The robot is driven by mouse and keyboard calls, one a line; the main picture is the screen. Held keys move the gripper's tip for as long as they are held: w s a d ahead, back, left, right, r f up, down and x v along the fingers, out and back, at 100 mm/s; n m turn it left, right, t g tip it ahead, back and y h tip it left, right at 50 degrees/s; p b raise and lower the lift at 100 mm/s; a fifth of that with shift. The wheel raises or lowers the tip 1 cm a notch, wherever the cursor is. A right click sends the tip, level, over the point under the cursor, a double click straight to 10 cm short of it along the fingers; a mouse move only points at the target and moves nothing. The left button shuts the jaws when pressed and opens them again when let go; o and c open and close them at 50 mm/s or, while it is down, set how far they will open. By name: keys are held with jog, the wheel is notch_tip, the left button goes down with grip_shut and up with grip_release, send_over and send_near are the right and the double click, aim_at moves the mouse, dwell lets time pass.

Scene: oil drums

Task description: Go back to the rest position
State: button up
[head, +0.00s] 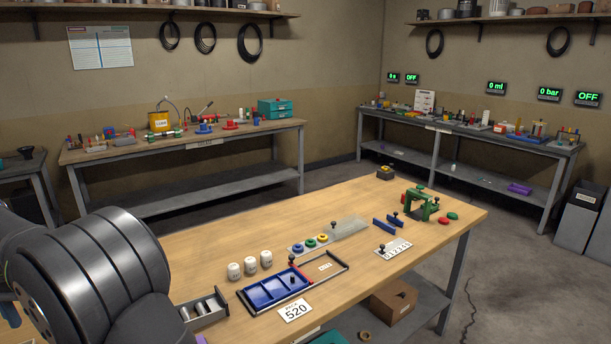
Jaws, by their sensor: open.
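My arm (95,275) fills the lower left of the head view as a large dark grey, banded cylinder. My gripper is not in view. The arm hides the near left part of the wooden table (220,225). The arm's link stands close to the camera, and I cannot tell its distance from the table top.
The table holds three white cups (250,265), a blue tray (275,288), a metal strip with coloured rings (310,241), a green press (421,203) and a grey box (207,311). Cluttered benches (185,150) stand along the walls. The table's far left is bare.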

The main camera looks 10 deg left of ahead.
notch_tip(320, 180, down, 17)
jog(key=shift+r, duration=0.15)
dwell(0.5)
notch_tip(320, 180, up, 17)
notch_tip(320, 180, down, 17)
jog(key=shift+d+f, duration=0.1)
jog(key=shift+f, duration=0.05)
jog(key=shift+w+d+n, duration=0.1)
jog(key=shift+d+n, duration=0.6)
jog(key=shift+n, duration=0.2)
